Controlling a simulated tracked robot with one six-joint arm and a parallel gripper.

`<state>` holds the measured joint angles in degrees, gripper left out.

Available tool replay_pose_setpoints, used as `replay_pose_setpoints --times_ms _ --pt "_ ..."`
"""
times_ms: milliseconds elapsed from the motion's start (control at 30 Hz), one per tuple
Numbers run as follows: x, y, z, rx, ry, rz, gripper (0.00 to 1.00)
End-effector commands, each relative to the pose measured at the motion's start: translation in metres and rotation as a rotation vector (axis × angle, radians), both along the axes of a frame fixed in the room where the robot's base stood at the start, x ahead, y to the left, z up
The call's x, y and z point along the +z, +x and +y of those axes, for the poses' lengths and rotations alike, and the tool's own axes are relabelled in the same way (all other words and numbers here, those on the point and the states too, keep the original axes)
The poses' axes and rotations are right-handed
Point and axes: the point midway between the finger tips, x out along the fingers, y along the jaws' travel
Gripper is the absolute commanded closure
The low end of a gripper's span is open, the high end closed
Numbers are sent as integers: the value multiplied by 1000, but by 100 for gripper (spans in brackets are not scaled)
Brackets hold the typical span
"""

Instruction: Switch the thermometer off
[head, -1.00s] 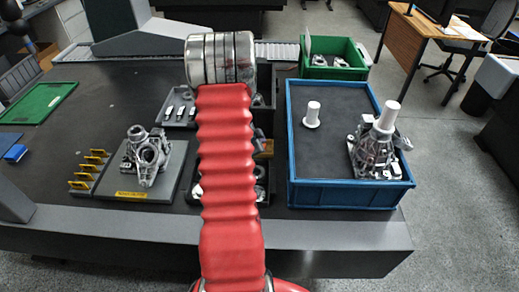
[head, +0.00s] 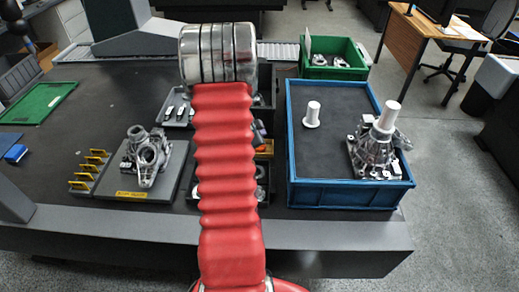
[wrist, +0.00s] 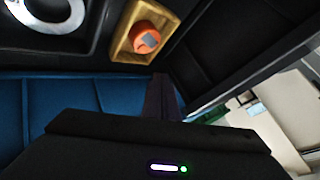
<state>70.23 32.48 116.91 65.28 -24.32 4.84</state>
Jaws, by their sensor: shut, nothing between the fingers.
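An orange rounded device with a small grey display, which I take to be the thermometer (wrist: 147,40), sits in a tan open box (wrist: 122,50) in the wrist view. In the head view the tan box (head: 265,154) shows only partly beside my red arm. My gripper (wrist: 161,82) is shut and empty, its dark fingers pointing toward the box in the wrist view. The fingers appear apart from the thermometer. I cannot make out its switch or whether it is on. In the head view my arm hides the gripper.
A blue crate (head: 340,194) with a metal casting (head: 377,150) and a white peg (head: 312,114) stands right of my arm. A casting on a grey plate (head: 165,188) is at left. Black trays lie behind my arm; one holds a pale ring (wrist: 48,12).

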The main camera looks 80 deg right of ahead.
Motion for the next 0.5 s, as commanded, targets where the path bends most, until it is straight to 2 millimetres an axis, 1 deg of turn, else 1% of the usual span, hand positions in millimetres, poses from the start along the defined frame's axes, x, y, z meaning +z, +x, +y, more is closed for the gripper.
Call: replay_pose_setpoints --times_ms 100,300,500 --pt "10 0 0 -1 -2 0 100" --pt "21 0 0 0 -1 0 100" --pt "22 0 0 -1 0 -1 100"
